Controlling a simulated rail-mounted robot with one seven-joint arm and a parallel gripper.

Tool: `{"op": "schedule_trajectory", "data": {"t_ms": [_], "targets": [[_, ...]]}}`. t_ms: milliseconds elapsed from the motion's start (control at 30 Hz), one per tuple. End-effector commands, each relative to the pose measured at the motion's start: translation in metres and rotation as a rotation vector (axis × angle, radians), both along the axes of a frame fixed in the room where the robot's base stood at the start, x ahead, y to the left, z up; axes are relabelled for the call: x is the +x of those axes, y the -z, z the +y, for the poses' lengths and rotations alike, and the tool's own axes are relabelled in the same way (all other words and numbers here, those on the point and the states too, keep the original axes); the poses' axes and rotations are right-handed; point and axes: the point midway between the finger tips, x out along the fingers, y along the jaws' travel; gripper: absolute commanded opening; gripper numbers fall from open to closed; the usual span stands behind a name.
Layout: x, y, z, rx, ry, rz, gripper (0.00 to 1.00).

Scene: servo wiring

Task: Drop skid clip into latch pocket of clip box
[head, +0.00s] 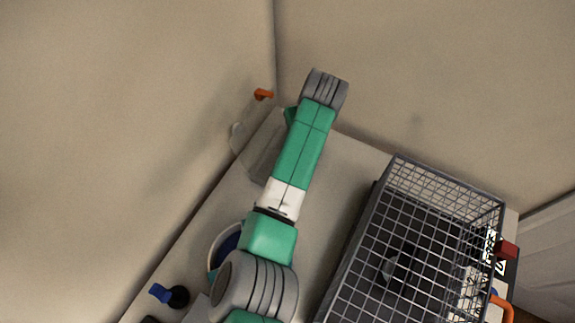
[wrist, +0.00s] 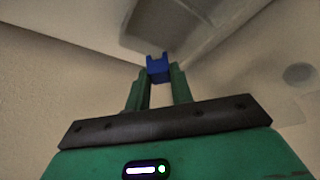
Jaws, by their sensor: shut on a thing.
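In the wrist view, my gripper (wrist: 158,78) has its two green fingers closed on a small blue piece with a notched top, which I take to be the skid clip (wrist: 157,66). The clip sticks out past the fingertips. Beyond it is a grey, blurred, tray-like shape (wrist: 180,22). In the head view, a translucent box (head: 262,152) stands at the table's far left edge, beside my arm, and may be the clip box. Its latch pocket cannot be made out. My gripper and the clip are hidden in the head view.
A dark wire basket (head: 399,162) fills the right of the table (head: 345,155). A white-rimmed bowl with blue inside (head: 216,250) is partly behind my arm. A blue-and-black part (head: 162,293) lies at lower left. An orange piece (head: 263,94) shows by the wall.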

Motion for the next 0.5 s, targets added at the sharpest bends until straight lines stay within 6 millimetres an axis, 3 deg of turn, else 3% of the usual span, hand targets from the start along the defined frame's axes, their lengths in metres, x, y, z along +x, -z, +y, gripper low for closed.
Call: {"op": "schedule_trajectory", "data": {"t_ms": [33,300,333,433,500], "targets": [[0.0003,0.0086,0.0002,0.000,0.000,-0.001,0.01],[0.0001,0.0069,-0.0001,-0.001,0.000,0.000,0.01],[0.0000,0.0068,-0.0001,-0.001,0.000,0.000,0.26],[0.0000,0.0069,-0.0001,-0.001,0.000,0.000,0.46],[0.0000,0.0069,-0.0001,0.000,0.000,0.000,0.48]]}}
